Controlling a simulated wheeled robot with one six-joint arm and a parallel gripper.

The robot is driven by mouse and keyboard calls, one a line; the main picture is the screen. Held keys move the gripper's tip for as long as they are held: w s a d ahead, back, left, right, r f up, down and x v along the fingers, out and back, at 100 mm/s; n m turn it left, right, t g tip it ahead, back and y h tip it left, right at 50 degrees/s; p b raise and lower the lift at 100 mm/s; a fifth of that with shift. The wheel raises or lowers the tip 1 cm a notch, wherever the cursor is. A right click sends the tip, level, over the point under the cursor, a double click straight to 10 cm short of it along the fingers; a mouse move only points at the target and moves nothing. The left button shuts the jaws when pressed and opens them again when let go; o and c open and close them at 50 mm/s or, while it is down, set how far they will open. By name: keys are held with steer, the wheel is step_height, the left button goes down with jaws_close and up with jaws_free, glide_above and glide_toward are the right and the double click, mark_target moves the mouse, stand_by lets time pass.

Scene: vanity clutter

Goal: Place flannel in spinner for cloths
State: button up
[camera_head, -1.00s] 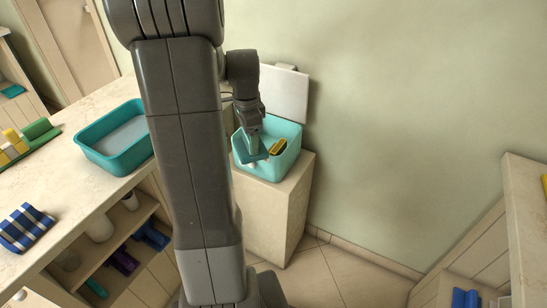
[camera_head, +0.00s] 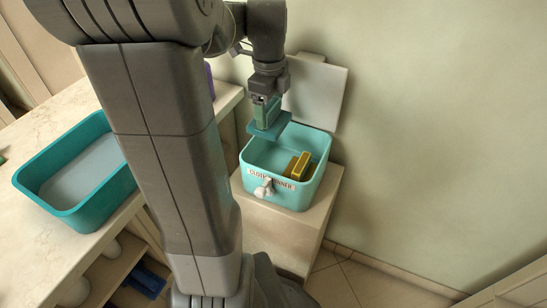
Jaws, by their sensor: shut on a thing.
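The spinner (camera_head: 314,191) is a turquoise open-topped box with a "cloth spinner" label and a small white knob on its front. Its white lid (camera_head: 316,92) stands open behind it. My gripper (camera_head: 267,112) points down over the spinner's back left part. It is shut on a teal piece, seemingly the flannel (camera_head: 272,131), which hangs at about rim height or above; its exact height is hard to tell. Two yellow-brown folded cloths (camera_head: 298,166) lie inside the spinner on the right.
The spinner stands on a beige pedestal (camera_head: 290,225) against the green wall. A teal basin (camera_head: 75,175) sits on the pale counter (camera_head: 50,118) at left. My arm hides the part between. Open floor lies to the right.

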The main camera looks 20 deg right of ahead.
mark_target(270, 120)
step_height(270, 120, down, 16)
steer(key=b, duration=0.4)
steer(key=shift+s, duration=0.1)
steer(key=o, duration=1)
steer(key=shift+f, duration=0.1)
steer(key=shift+c, duration=0.2)
step_height(270, 120, up, 12)
steer(key=p, duration=0.3)
steer(key=shift+r, duration=0.2)
